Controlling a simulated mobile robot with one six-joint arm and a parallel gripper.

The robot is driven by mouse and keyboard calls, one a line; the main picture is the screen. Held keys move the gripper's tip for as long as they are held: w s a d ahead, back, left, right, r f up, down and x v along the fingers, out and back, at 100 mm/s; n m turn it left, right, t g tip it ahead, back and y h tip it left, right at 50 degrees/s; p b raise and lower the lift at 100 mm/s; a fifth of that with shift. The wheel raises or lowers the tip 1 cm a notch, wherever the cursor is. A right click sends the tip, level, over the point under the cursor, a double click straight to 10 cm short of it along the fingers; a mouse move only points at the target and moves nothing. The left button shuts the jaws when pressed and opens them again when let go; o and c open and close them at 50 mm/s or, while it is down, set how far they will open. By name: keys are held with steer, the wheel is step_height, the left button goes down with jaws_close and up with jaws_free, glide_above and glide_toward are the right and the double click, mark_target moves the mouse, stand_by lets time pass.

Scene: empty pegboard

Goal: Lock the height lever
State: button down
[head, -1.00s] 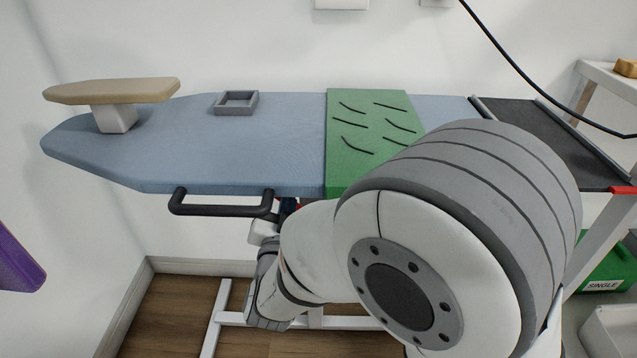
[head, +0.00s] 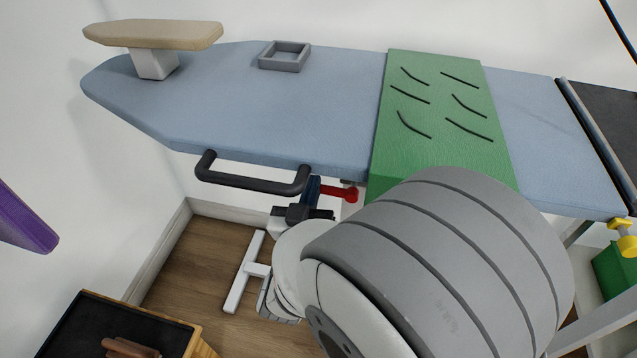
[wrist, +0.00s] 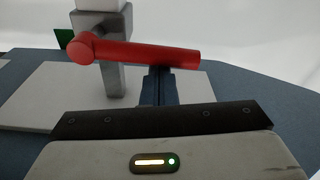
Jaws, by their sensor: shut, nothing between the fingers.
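The red height lever (head: 338,192) shows in the head view under the near edge of the blue ironing board (head: 240,110), right of the black handle (head: 250,183). My gripper (head: 313,184) is close to the left of the lever, partly under the board edge. In the wrist view the lever (wrist: 145,53) runs across the picture, with its round end at left in front of a grey post (wrist: 115,80). My shut fingers (wrist: 158,72) reach up to the lever's underside right of the post. I cannot tell whether they touch it.
A green cloth (head: 425,130) with dark strips covers part of the board. A grey square frame (head: 284,66) and a small beige sleeve board (head: 150,35) stand on it. A black-topped box (head: 75,320) is at the lower left, a purple object (head: 25,220) at the left.

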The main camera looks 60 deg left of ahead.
steer(key=shift+s+a+f, duration=0.1)
steer(key=shift+s+f, duration=0.1)
stand_by(0.4)
steer(key=b+v, duration=0.2)
steer(key=v, duration=0.8)
stand_by(0.4)
